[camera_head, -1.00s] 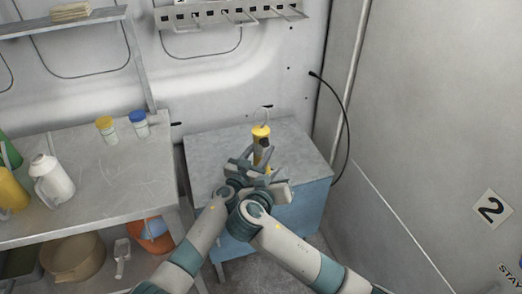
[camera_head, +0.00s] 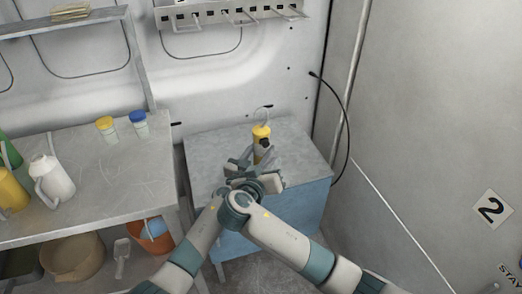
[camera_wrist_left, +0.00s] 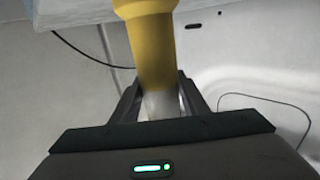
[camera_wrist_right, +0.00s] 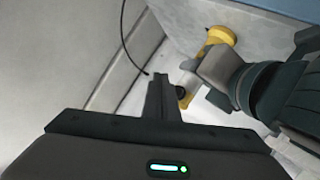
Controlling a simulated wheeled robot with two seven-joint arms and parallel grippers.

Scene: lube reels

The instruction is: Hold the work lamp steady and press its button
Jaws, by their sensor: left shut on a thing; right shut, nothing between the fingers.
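The work lamp (camera_head: 261,132) has a yellow top with a thin hook and stands upright over the blue cabinet. In the left wrist view its yellow body (camera_wrist_left: 152,50) and pale grey part sit between the fingers. My left gripper (camera_head: 246,158) is shut on it. My right gripper (camera_head: 274,177) is shut and empty, in front of the lamp. In the right wrist view its closed fingertips (camera_wrist_right: 158,80) are just beside a dark round part (camera_wrist_right: 181,91) on the lamp, perhaps the button. I cannot tell whether they touch. The grippers hide the lamp's lower part in the head view.
The blue cabinet (camera_head: 205,150) has a clear grey top around the lamp. A metal bench (camera_head: 110,185) on the left holds a white jug (camera_head: 52,181) and two capped jars. A black cable (camera_head: 347,115) hangs on the wall at right.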

